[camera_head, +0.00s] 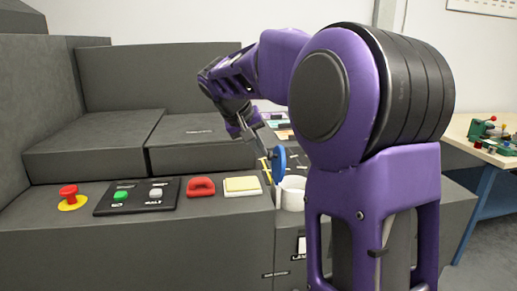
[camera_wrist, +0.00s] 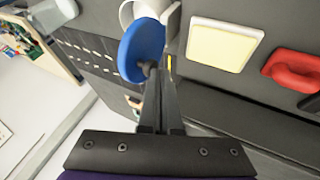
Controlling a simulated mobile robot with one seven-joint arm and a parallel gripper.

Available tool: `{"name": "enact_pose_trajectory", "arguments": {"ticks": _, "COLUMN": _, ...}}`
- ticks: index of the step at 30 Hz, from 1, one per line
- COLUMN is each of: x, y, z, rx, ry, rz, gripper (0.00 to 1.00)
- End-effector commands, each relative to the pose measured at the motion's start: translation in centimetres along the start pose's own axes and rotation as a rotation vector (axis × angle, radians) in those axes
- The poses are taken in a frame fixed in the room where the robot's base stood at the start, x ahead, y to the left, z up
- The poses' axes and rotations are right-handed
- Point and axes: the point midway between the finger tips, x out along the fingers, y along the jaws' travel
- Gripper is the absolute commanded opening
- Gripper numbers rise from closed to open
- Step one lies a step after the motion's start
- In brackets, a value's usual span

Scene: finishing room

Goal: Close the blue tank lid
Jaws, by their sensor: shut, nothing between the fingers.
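The blue lid (camera_head: 279,165) stands tilted up, nearly on edge, beside the white round tank (camera_head: 293,194), whose mouth is uncovered. In the wrist view the blue lid (camera_wrist: 140,48) is a round disc with a small dark knob facing my fingers, and the white tank (camera_wrist: 168,20) shows partly behind it. My gripper (camera_head: 264,146) is shut and empty. In the wrist view its fingertips (camera_wrist: 158,76) are right beside the knob on the lid; I cannot tell whether they touch it. My arm hides part of the area right of the tank.
Left of the tank on the dark console are a yellow-white pad (camera_head: 243,186), a red handle (camera_head: 201,187), a button panel (camera_head: 137,196) and a red stop button (camera_head: 70,196). Raised dark blocks (camera_head: 92,143) stand behind. A wooden table (camera_head: 489,150) is at the far right.

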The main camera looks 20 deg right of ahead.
Motion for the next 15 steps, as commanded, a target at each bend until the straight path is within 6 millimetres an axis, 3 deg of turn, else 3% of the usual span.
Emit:
{"name": "enact_pose_trajectory", "arguments": {"ticks": 8, "x": -0.1, "y": 1.1, "z": -0.2, "rx": 0.027, "ry": -0.009, "rz": -0.054, "gripper": 0.00}}
{"name": "enact_pose_trajectory", "arguments": {"ticks": 15, "x": 0.1, "y": 3.2, "z": -0.4, "rx": 0.093, "ry": -0.030, "rz": -0.203, "gripper": 0.00}}
